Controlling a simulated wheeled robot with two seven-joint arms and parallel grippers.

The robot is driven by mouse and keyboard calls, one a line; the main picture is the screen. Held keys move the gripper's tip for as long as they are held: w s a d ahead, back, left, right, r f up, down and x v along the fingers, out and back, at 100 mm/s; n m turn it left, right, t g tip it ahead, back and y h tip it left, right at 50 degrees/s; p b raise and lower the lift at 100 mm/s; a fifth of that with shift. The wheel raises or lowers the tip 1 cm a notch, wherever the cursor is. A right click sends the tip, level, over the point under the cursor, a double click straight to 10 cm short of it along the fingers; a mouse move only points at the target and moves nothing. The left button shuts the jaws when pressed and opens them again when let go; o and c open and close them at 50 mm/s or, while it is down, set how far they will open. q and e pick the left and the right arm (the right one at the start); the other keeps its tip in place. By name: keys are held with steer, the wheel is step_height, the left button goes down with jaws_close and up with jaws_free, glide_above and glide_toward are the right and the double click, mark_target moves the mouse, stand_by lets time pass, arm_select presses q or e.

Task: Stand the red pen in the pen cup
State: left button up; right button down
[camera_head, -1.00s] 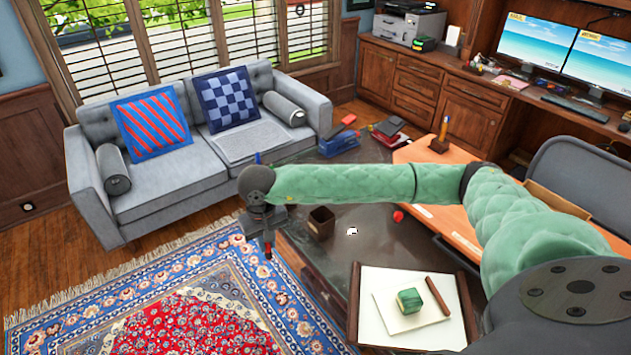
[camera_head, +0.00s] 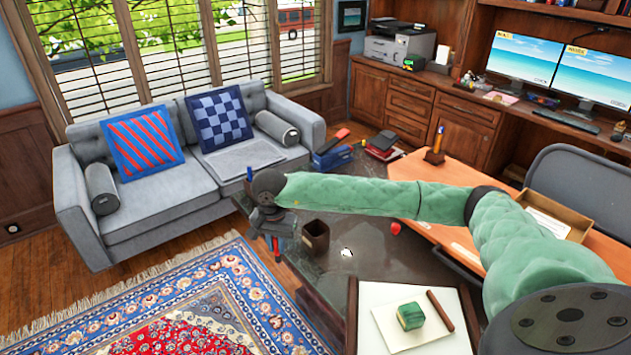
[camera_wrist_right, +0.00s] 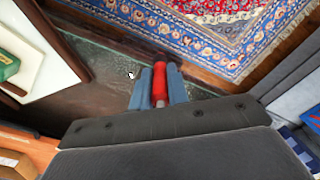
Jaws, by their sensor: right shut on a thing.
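My right gripper (camera_head: 276,244) is shut on the red pen (camera_head: 277,252), which hangs roughly upright below the wrist. In the right wrist view the red pen (camera_wrist_right: 160,80) sits between the two blue fingers (camera_wrist_right: 158,92). A dark brown, open square cup (camera_head: 316,240), apparently the pen cup, stands on the dark table just right of the gripper. The pen and the cup are apart. The cup's inside is too dark to make out. My left gripper is not in view.
On the dark table (camera_head: 365,232) are a white tray (camera_head: 378,338) with a green block and brown stick, a small white item (camera_head: 347,253) and a red item (camera_head: 395,228). A brown holder with an orange pen (camera_head: 435,155) stands on the orange desk.

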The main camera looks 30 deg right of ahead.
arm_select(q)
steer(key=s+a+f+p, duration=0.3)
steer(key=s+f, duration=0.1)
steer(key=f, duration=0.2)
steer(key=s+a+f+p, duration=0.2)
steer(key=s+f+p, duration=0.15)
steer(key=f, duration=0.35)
arm_select(e)
steer(key=w+d+r+m, duration=0.3)
steer(key=d+r+m, duration=0.2)
steer(key=d+m, duration=0.35)
steer(key=w+d+r+m, duration=0.3)
steer(key=d+r+m, duration=0.1)
steer(key=d+m, duration=0.5)
arm_select(q)
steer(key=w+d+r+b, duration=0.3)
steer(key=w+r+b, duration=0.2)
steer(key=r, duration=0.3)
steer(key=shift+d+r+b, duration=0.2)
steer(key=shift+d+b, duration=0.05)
steer(key=shift+b, duration=0.2)
arm_select(e)
step_height(320, 180, down, 10)
steer(key=a, duration=0.1)
steer(key=shift+s+r+m, duration=0.15)
steer(key=shift+m, duration=0.2)
steer(key=c, duration=1.3)
jaws_free()
